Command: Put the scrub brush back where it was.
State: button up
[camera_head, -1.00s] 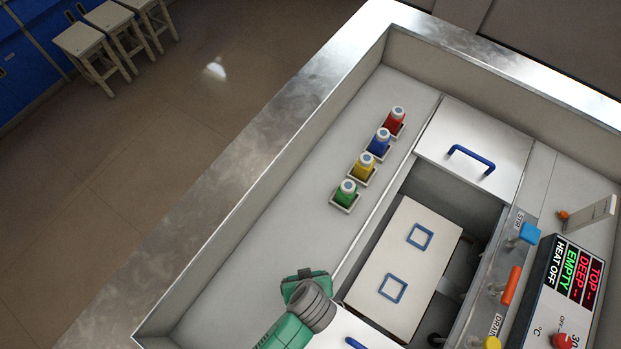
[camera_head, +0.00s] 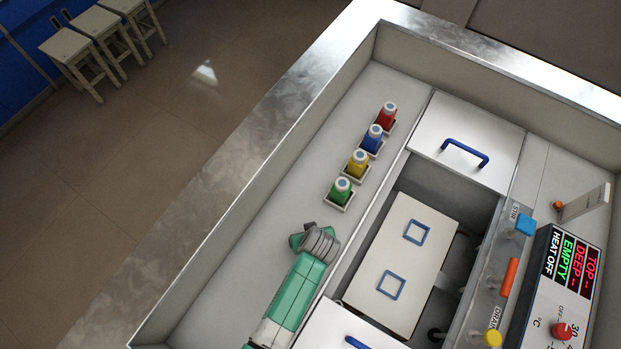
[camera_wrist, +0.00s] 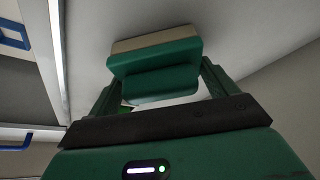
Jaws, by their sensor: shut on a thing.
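The scrub brush (camera_wrist: 155,62) shows in the wrist view as a green block with a beige layer along its far side. My gripper (camera_wrist: 160,86) is shut on it, with one finger on each side. The brush is above a pale surface; I cannot tell whether it touches it. In the head view my gripper (camera_head: 297,241) is over the pale left shelf (camera_head: 262,250), just below the row of bottles.
Green (camera_head: 341,191), yellow (camera_head: 357,163), blue (camera_head: 373,140) and red (camera_head: 387,117) bottles stand in holders on the shelf. Right of it is an open basin with a white two-handled panel (camera_head: 415,250). A blue-handled lid (camera_head: 468,135) and a control panel (camera_head: 565,285) lie further right.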

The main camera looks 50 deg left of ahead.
jog(key=o, duration=0.5)
jog(key=shift+f, duration=0.15)
jog(key=o, duration=0.3)
jog(key=shift+r, duration=0.35)
jog(key=p+v, duration=0.2)
jog(key=v, duration=0.9)
jog(key=shift+d+r, duration=0.2)
jog(key=shift+r, duration=0.15)
